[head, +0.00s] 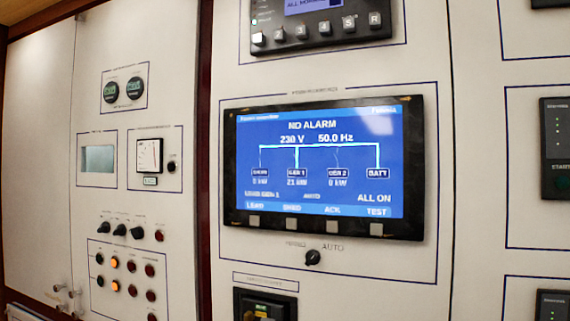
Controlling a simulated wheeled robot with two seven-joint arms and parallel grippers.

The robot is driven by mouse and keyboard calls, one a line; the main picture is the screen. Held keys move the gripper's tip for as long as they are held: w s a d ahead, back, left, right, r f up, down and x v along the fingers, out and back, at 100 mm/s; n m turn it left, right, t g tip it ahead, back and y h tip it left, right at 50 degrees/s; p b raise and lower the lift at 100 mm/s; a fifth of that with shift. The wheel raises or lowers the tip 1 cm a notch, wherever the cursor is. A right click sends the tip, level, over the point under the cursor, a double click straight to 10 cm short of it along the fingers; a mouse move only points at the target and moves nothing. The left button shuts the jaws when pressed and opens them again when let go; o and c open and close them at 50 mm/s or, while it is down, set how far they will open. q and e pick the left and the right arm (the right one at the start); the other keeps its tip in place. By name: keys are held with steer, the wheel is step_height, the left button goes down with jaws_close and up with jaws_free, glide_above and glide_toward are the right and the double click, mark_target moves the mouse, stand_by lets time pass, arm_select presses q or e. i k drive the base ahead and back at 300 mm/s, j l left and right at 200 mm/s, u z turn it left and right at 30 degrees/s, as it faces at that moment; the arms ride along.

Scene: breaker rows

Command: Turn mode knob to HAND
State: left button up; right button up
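The mode knob (313,257) is a small black rotary knob on the white panel, just below the large display. The word AUTO is printed at its upper right, and a smaller label at its upper left is too blurred to read. A light mark on the knob appears to point up and right, towards AUTO. The display (320,165) has a black frame and a blue screen reading NO ALARM, 230 V and 50.0 Hz, with several grey buttons along its lower edge. Neither of my grippers shows in the head view.
A black controller (318,22) with numbered keys sits above the display. A dark breaker unit (265,305) is below left of the knob. The left panel (140,50) carries gauges, small knobs and lit orange lamps. Dark modules (556,148) line the right edge. Nothing blocks the knob.

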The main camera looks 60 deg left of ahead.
mark_target(312, 256)
steer(key=l+u, duration=0.2)
steer(key=u, duration=1.55)
